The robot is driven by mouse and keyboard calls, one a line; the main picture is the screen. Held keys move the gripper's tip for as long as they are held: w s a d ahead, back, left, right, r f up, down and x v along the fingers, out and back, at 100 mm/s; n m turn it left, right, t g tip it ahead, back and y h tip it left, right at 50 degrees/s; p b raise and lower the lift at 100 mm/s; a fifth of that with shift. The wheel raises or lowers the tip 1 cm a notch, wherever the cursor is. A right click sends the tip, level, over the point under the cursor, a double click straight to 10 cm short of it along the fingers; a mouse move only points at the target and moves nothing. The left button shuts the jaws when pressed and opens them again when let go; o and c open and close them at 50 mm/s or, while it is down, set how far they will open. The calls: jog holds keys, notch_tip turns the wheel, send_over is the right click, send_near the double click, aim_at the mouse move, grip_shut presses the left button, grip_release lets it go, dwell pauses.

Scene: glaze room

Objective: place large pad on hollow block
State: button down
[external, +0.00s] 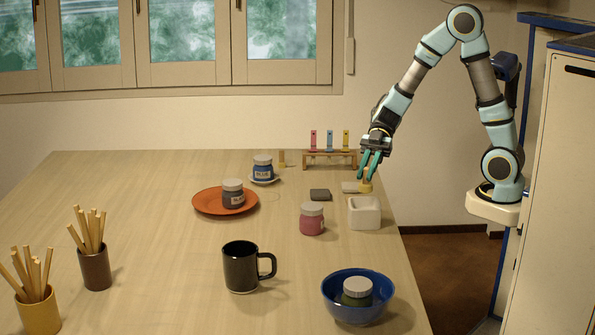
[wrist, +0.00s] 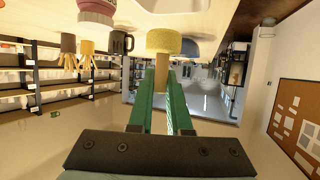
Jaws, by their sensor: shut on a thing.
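My gripper (external: 369,168) is shut on the handle of the large pad, a round yellow sponge-like head (external: 366,188) on a pale wooden handle. The wrist view shows the pad's yellow head (wrist: 163,41) beyond the green fingertips, with the handle between them. The hollow block (external: 363,214) is a white square block with an opening in its top, near the table's right edge. The pad is just behind the block in the external view. Whether the pad touches anything below is unclear.
A pink jar (external: 312,222) stands left of the block. A rack (external: 330,155) is behind; a blue bowl (external: 335,304) and black mug (external: 241,268) are in front.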

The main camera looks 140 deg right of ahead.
aim_at(366, 183)
jog(key=shift+f, duration=1.75)
jog(key=shift+f, duration=0.2)
jog(key=c, duration=0.9)
grip_release()
jog(key=shift+o, duration=0.2)
